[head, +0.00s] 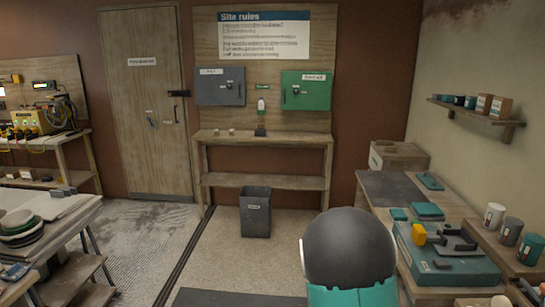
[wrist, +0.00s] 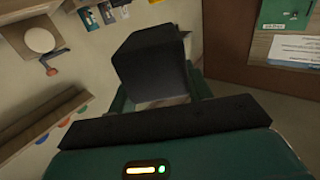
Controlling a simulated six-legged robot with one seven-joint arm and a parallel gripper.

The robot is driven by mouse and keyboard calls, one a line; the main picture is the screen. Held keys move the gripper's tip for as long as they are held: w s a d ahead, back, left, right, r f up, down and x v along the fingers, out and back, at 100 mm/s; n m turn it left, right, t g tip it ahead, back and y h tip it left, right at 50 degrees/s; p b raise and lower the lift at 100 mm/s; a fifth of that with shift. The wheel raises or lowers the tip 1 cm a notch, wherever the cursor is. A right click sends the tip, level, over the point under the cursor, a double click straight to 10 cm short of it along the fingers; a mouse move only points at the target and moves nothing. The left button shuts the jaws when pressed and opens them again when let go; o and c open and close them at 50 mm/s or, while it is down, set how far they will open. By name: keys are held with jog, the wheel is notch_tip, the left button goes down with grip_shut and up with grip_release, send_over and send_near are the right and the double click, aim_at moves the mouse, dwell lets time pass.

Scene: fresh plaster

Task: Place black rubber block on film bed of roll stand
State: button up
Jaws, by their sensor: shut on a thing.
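The black rubber block (wrist: 152,62) is a dark, box-like piece in the middle of the wrist view. My gripper (wrist: 163,98), with teal fingers behind a black bar, is shut on it. The block is held up, clear of any surface I can see. The gripper and block do not show clearly in the head view, where a dark rounded part of my arm fills the lower middle. A teal case (head: 450,262) with a dark bracket (head: 447,240) and a yellow piece (head: 419,233) sits on the right bench.
A dark bin (head: 255,212) stands before the back shelf table (head: 265,138). A left table (head: 75,212) holds stacked dishes (head: 18,225). The floor between is mostly open, crossed by a dark rail.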

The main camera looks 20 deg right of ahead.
jog(key=w+a+f+n+t+y, duration=0.3)
jog(key=w+a+f+n+y, duration=0.15)
jog(key=a, duration=0.65)
jog(key=w+a+f+n+t+y, duration=0.4)
jog(key=w+a+f+y, duration=0.15)
jog(key=a, duration=0.45)
jog(key=w+a+f+n+t+y, duration=0.35)
jog(key=w+a+y, duration=0.2)
jog(key=a, duration=0.55)
jog(key=s+f, duration=0.5)
jog(key=f, duration=0.1)
jog(key=shift+a+n+g, duration=0.3)
jog(key=shift+g, duration=0.05)
